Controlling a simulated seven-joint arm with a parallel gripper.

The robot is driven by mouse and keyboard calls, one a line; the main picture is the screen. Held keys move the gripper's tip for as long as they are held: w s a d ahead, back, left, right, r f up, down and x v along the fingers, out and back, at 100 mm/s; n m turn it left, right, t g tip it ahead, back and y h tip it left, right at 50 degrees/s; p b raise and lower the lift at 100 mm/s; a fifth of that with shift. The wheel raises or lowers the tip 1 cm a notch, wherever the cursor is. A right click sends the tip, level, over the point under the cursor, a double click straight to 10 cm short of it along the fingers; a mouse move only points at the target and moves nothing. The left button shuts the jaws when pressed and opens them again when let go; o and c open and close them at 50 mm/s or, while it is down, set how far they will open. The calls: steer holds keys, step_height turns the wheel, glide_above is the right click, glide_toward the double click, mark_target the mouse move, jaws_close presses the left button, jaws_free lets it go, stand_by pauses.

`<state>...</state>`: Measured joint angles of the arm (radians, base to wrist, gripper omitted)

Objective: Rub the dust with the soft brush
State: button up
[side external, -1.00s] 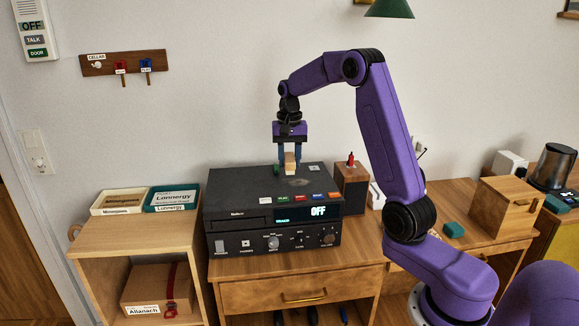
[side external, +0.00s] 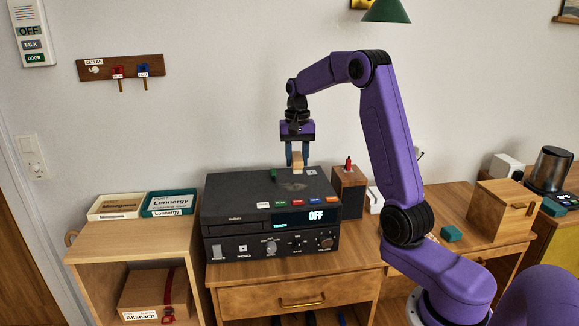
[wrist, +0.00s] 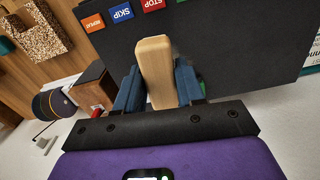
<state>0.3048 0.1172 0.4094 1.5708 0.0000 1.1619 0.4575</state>
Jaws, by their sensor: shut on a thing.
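My gripper (side external: 297,158) is shut on a pale wooden block-like handle (side external: 298,163), apparently the brush. In the wrist view the handle (wrist: 155,70) stands between the two blue fingers (wrist: 158,88). No bristles can be made out. A faint grey smudge, apparently the dust (side external: 293,185), lies on the top of the black deck (side external: 235,195). The brush is over the back part of this top, close to the smudge. Whether it touches the surface cannot be told. In the wrist view the brush and fingers hide much of the area below.
A small green piece (side external: 274,175) sits on the deck's top, left of the brush. Coloured label buttons (side external: 298,202) line its front edge. A wooden box with a red-topped item (side external: 348,185) stands right of the deck, and two labelled trays (side external: 168,203) stand left.

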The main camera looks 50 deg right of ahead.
mark_target(287, 192)
steer(key=shift+s+d+f, duration=0.15)
steer(key=shift+s+f, duration=0.05)
steer(key=shift+f, duration=1.1)
steer(key=shift+s+d+f, duration=0.2)
steer(key=shift+f, duration=1.15)
steer(key=shift+s+d+f, duration=0.15)
steer(key=shift+s+f, duration=0.05)
steer(key=shift+f, duration=1.1)
steer(key=shift+w+d+f, duration=0.15)
steer(key=shift+w+d, duration=0.35)
steer(key=shift+w, duration=0.05)
steer(key=shift+c, duration=0.4)
steer(key=shift+w+d, duration=1.9)
steer(key=shift+w, duration=0.25)
steer(key=shift+w+a, duration=0.25)
steer(key=shift+a, duration=0.35)
steer(key=shift+s+a, duration=2.45)
steer(key=shift+w+a, duration=0.5)
steer(key=shift+w, duration=0.15)
steer(key=shift+w+d, duration=2.4)
steer(key=shift+d, duration=0.2)
steer(key=shift+w+a, duration=0.55)
steer(key=shift+s+a, duration=2.5)
step_height(287, 192, up, 8)
